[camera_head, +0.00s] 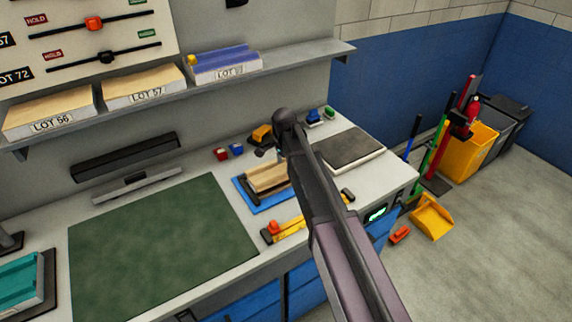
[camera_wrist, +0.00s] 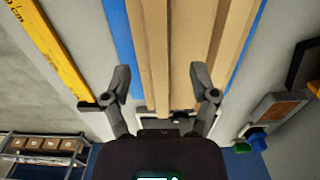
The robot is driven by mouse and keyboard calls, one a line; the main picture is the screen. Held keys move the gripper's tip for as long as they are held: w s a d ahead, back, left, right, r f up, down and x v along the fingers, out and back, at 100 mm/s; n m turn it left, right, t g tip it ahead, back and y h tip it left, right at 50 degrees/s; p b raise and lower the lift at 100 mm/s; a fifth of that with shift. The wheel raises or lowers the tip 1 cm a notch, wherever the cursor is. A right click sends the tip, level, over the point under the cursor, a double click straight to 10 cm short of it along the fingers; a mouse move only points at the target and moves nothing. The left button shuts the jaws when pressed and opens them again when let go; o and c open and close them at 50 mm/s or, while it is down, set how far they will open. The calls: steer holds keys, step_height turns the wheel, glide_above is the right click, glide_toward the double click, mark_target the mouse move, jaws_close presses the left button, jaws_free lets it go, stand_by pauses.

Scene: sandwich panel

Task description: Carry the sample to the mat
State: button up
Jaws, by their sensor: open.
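The sample, a tan layered panel (camera_head: 264,177), lies on a blue tray (camera_head: 249,195) right of the green mat (camera_head: 150,240). My arm hides part of the sample in the head view. In the wrist view the sample (camera_wrist: 186,50) runs lengthwise from the top edge to between the fingers of my gripper (camera_wrist: 160,82). The fingers are apart, one near each long side of the sample. I cannot tell whether they touch it. The green mat lies flat and bare on the bench.
A yellow ruler-like tool (camera_head: 290,230) lies in front of the tray. Small red and blue blocks (camera_head: 221,154) sit behind it. A grey-topped plate (camera_head: 349,148) lies to the right. A shelf (camera_head: 200,88) with labelled panels overhangs the bench's back.

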mark_target(284, 171)
steer(key=shift+f+b, duration=1.1)
steer(key=shift+f, duration=0.3)
jaws_close()
steer(key=shift+r, duration=0.15)
steer(key=shift+r+p, duration=3.55)
steer(key=shift+p, duration=0.15)
steer(key=shift+a, duration=0.1)
